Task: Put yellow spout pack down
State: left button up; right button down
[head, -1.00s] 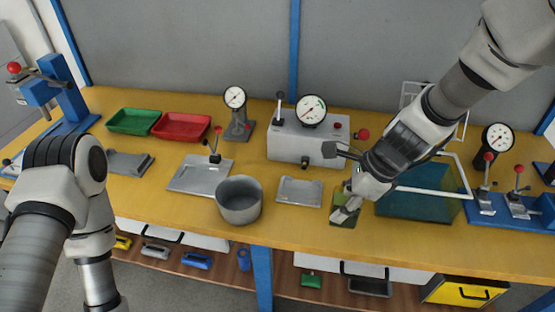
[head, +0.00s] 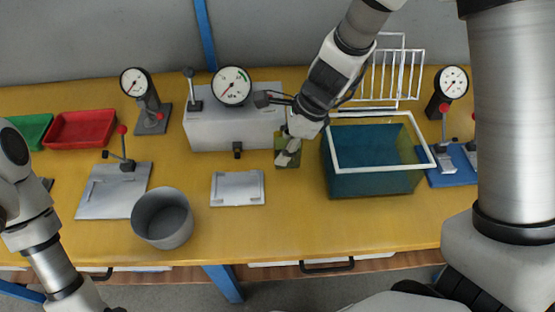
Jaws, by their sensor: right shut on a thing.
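The yellow spout pack (head: 281,160) shows as a small olive-yellow flat piece between the grey pressure box and the blue-green tank. My right gripper (head: 289,153) points down and is shut on the pack, covering much of it. I cannot tell whether the pack touches the table. My left arm comes in at the left edge, but its gripper is outside the picture.
The tank (head: 375,185) with a white rim stands just right of the pack. The pressure box (head: 222,132) with a gauge is to its left. A grey plate (head: 238,188) and a grey pot (head: 162,218) lie front left. The yellow bench (head: 285,220) is clear in front.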

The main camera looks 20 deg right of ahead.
notch_tip(320, 180, down, 4)
jog(key=shift+r+b, duration=0.25)
jog(key=shift+b, duration=0.4)
jog(key=shift+s+a+f, duration=0.1)
jog(key=shift+a+f, duration=0.05)
jog(key=shift+f, duration=0.05)
jog(key=shift+r, duration=0.1)
jog(key=shift+f, duration=0.3)
jog(key=c, duration=0.9)
grip_release()
jog(key=shift+r, duration=0.15)
